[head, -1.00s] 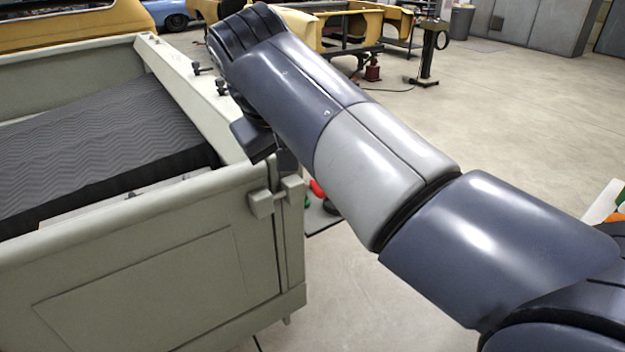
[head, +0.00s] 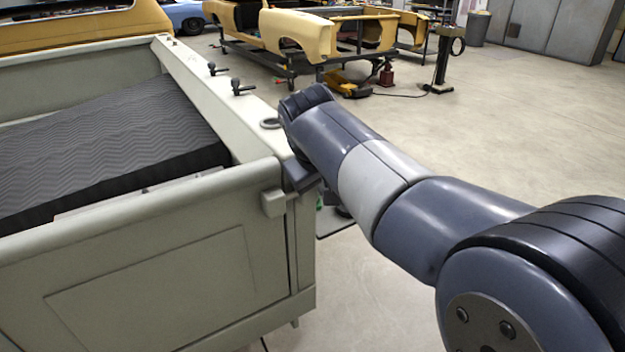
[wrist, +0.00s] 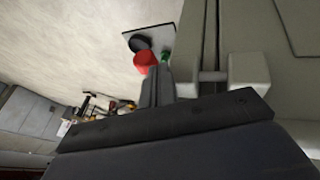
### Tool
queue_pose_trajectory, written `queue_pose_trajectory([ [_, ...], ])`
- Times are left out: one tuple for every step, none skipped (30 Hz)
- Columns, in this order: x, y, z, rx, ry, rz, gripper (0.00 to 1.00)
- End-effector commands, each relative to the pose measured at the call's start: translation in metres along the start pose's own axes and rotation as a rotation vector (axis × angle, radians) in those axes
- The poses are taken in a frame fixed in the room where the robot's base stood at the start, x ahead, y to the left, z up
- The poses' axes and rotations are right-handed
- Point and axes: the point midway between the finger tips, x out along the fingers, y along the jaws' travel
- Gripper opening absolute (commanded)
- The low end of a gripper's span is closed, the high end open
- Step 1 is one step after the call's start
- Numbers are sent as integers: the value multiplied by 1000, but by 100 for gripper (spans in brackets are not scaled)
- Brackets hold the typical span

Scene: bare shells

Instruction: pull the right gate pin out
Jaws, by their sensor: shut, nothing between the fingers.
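The pale grey gate (head: 150,285) has a square latch block (head: 272,203) at its right top corner, which I take to be at the right gate pin. In the wrist view a thin pale rod (wrist: 213,76) runs left from this block (wrist: 248,70) toward the corner post. I cannot tell whether the rod is the pin itself. My gripper (wrist: 156,86) is shut and empty in the wrist view, with its dark fingers together just left of the post. In the head view its dark body (head: 301,176) is right of the block, fingertips largely hidden.
The side rail (head: 205,95) carries small dark fittings (head: 240,87) and a ring (head: 270,123). A black ridged mat (head: 110,145) lies in the bed. Open floor (head: 520,130) spreads right.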

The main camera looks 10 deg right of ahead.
Motion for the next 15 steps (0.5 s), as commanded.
queue_pose_trajectory([
  [2,2,1,1,-1,0,0],
  [2,2,1,1,-1,0,0],
  [3,3,1,0,-1,0,0],
  [3,3,1,0,-1,0,0],
  [3,3,1,0,-1,0,0],
  [3,3,1,0,0,0,0],
  [3,3,1,-1,0,0,0],
  [3,3,1,-1,0,0,0],
  [3,3,1,-1,0,0,0],
  [3,3,1,-1,0,0,0],
  [3,3,1,-1,0,0,0],
  [3,3,1,0,-1,0,0],
  [3,4,1,0,-1,0,0],
  [3,6,1,1,-1,0,0],
  [4,10,1,2,-2,0,0],
])
